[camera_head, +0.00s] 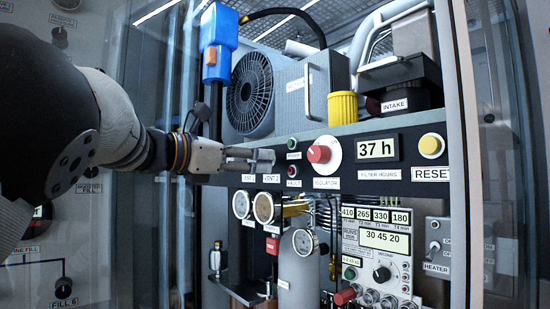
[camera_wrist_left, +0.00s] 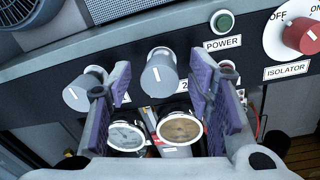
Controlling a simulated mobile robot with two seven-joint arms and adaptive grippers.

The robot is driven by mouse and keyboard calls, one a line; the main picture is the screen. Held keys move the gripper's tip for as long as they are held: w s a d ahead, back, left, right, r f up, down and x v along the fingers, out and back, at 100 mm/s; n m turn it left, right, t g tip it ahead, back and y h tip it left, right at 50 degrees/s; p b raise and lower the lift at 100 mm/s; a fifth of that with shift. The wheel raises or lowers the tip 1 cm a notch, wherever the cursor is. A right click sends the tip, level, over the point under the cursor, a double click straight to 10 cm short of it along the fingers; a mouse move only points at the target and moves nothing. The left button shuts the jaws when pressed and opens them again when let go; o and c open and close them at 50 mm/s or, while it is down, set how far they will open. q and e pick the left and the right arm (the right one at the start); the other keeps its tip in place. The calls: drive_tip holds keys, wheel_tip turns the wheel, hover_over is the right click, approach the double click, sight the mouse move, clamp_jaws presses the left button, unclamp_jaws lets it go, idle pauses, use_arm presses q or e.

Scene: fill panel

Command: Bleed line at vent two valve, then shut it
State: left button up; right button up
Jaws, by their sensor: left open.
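The vent two valve is a grey round knob (camera_wrist_left: 158,78) with a white mark, on the dark panel strip in the left wrist view. Its label is mostly covered, with a "2" showing at its lower right. My left gripper (camera_head: 262,158) is open in front of the vent labels. In the wrist view its purple-padded fingers stand on either side of the knob, apparently without gripping it. A second grey knob (camera_wrist_left: 82,92), the vent one valve, is just left of the left finger. In the head view my gripper hides the knobs. My right gripper is not in view.
Two round gauges (camera_wrist_left: 125,136) (camera_wrist_left: 180,128) hang just below the knobs. The green power button (camera_wrist_left: 222,22) and red isolator knob (camera_head: 319,154) are to the right. A fan unit (camera_head: 252,92) sits above the strip. A cabinet post (camera_head: 458,150) bounds the right side.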

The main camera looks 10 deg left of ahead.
use_arm(q)
clamp_jaws()
